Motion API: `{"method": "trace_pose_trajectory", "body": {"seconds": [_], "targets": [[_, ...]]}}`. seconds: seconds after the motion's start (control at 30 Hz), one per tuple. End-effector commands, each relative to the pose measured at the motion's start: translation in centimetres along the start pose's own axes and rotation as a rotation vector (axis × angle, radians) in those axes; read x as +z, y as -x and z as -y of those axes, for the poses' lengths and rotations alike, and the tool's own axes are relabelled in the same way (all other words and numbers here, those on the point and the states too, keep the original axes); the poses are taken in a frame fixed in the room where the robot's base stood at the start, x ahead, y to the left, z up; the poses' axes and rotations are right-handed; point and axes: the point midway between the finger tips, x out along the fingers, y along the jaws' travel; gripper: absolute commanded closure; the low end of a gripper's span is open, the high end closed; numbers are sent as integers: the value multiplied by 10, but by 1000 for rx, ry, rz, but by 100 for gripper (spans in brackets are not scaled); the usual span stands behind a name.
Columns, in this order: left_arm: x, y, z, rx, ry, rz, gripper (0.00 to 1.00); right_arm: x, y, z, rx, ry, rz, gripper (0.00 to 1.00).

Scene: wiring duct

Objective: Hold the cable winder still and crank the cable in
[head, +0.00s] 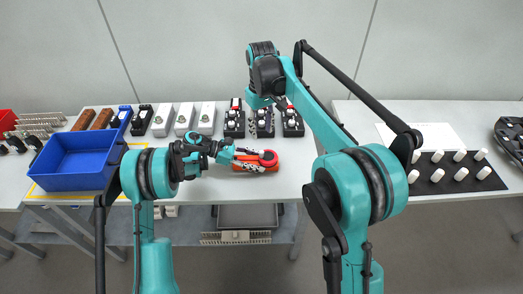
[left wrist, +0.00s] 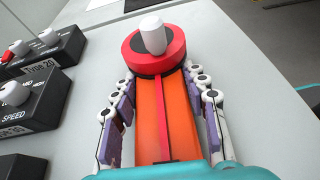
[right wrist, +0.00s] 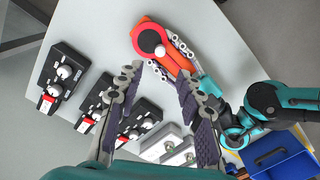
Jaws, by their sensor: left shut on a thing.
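The cable winder (left wrist: 178,112) has a long orange body with a red strip along it, a round red drum (left wrist: 130,47) at its end and a white crank knob (left wrist: 152,36) standing up from the drum. It lies on the table in the head view (head: 269,157). My left gripper (left wrist: 160,82) is shut on the orange body, a finger along each side, with the drum beyond the fingertips. My right gripper (right wrist: 158,82) is open and empty; the winder (right wrist: 152,38) shows beyond its fingertips in the right wrist view. I cannot make out a separate cable.
Black control boxes (head: 292,120) with white knobs and white boxes (head: 186,118) stand behind the winder. A blue bin (head: 77,180) is at the left. A black mat (head: 452,185) with several white pegs is on the right table. Bare table surrounds the winder.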

Motion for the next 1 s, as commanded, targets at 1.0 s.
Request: {"method": "trace_pose_trajectory", "body": {"seconds": [1.0], "targets": [[0,0,0,0,0,0,93,0,-109,0,0,-4,0,74]]}}
